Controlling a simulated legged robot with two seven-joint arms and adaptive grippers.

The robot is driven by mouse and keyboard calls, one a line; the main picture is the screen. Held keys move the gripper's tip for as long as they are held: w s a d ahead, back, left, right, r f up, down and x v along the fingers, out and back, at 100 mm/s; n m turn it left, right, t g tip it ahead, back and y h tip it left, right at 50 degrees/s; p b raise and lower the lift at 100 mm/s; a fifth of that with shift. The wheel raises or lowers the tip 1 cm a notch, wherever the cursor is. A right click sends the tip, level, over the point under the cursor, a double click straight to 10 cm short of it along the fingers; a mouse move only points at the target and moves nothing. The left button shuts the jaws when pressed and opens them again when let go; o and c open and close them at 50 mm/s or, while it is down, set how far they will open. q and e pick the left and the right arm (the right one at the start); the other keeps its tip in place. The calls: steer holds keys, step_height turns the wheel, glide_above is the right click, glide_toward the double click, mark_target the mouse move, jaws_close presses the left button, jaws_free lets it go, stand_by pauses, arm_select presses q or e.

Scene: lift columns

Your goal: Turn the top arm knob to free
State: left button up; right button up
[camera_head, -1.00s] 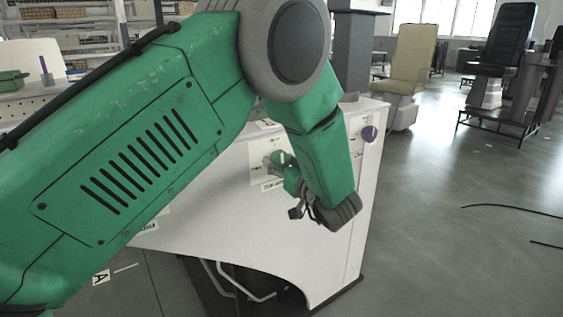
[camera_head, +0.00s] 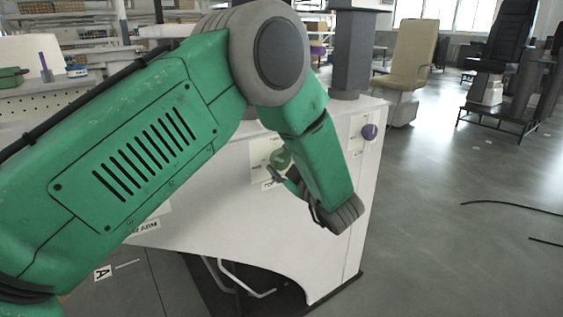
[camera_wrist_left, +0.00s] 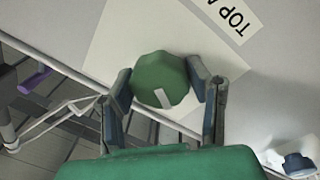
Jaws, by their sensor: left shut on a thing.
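The top arm knob (camera_head: 281,159) is green, lobed and has a white pointer mark. It sits on a pale plate on the white console's front panel (camera_head: 215,205). In the left wrist view the knob (camera_wrist_left: 158,76) lies between both fingers, with its mark toward the gripper's palm. My left gripper (camera_head: 284,172) is shut on the knob, which also shows in the wrist view (camera_wrist_left: 160,82). A label reading "TOP A" (camera_wrist_left: 236,18) is beside the knob, partly cut off. The plate's other markings are unreadable. My right gripper is in neither view.
A beige chair (camera_head: 410,58) stands beyond on open grey floor. Dark cables (camera_head: 510,205) lie on the floor at right.

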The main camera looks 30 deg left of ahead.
arm_select(q)
steer(key=n, duration=0.3)
steer(key=shift+d+f+n+b, duration=0.15)
steer(key=shift+f+n+b, duration=0.15)
steer(key=shift+n, duration=0.1)
steer(key=shift+n+g+b, duration=0.3)
steer(key=shift+n+b, duration=0.1)
steer(key=shift+n, duration=1.2)
steer(key=o, duration=1.2)
steer(key=shift+w, duration=0.1)
steer(key=shift+c, duration=0.2)
steer(key=shift+r, duration=0.1)
steer(key=shift+r, duration=0.1)
steer(key=shift+d, duration=0.1)
steer(key=v, duration=1.2)
steer(key=shift+f, duration=0.3)
